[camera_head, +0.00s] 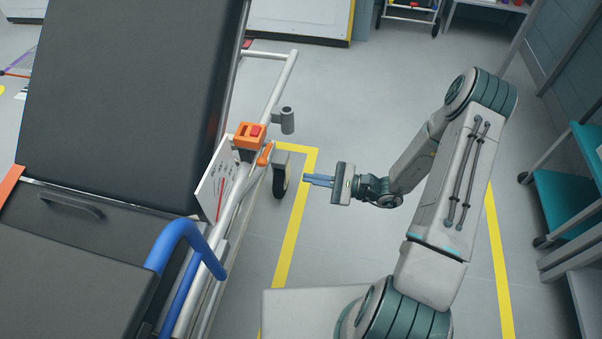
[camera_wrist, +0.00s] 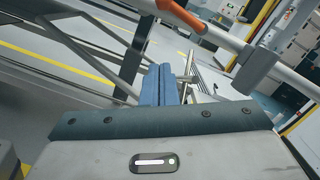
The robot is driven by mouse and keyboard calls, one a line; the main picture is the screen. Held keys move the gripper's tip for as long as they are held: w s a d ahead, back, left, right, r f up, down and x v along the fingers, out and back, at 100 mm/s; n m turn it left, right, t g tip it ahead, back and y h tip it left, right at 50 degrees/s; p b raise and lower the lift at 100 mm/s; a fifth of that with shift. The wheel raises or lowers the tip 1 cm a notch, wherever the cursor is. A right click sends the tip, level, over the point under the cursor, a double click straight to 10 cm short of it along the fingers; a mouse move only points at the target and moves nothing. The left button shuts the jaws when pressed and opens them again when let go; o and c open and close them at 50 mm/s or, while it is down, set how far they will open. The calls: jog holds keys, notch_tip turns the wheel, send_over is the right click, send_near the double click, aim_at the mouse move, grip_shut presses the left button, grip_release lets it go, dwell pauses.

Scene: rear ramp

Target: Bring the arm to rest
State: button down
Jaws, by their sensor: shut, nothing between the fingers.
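My gripper (camera_head: 318,181) is raised in free space over the floor, right of the stretcher-like frame, and its blue fingers point left in the head view. The fingers are together with nothing between them. In the wrist view the shut gripper (camera_wrist: 161,84) shows at the middle, with grey rails and bars beyond it. My arm is bent, with its elbow high at the upper right of the head view.
A dark padded stretcher (camera_head: 130,100) fills the left, with a white side rail (camera_head: 272,88), an orange clamp (camera_head: 249,136) and a blue handle (camera_head: 180,236). A caster wheel (camera_head: 280,181) stands near my fingers. A teal-shelved cart (camera_head: 566,200) is at the right.

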jog(key=shift+d, duration=0.15)
dwell(0.4)
jog(key=s+r+n+g+h+p, duration=0.4)
jog(key=s+r+n+p, duration=0.15)
jog(key=r, duration=0.55)
jog(key=s+r+n+g+h+p, duration=0.4)
jog(key=r+h+p, duration=0.15)
jog(key=r, duration=0.55)
jog(key=s+d+r+n+t+h+p, duration=0.1)
jog(key=s+d+r+t+h+p, duration=0.1)
jog(key=r, duration=0.6)
jog(key=s+d+r+n+t+h+p, duration=0.2)
jog(key=d+r+h+p, duration=0.2)
jog(key=r+p, duration=0.3)
jog(key=s+d+r+n+t+h+p, duration=0.2)
jog(key=r+h+p, duration=0.1)
jog(key=r, duration=0.7)
jog(key=shift+s+d+r+t+p, duration=0.3)
jog(key=shift+d+t+p, duration=0.1)
jog(key=shift+p, duration=0.45)
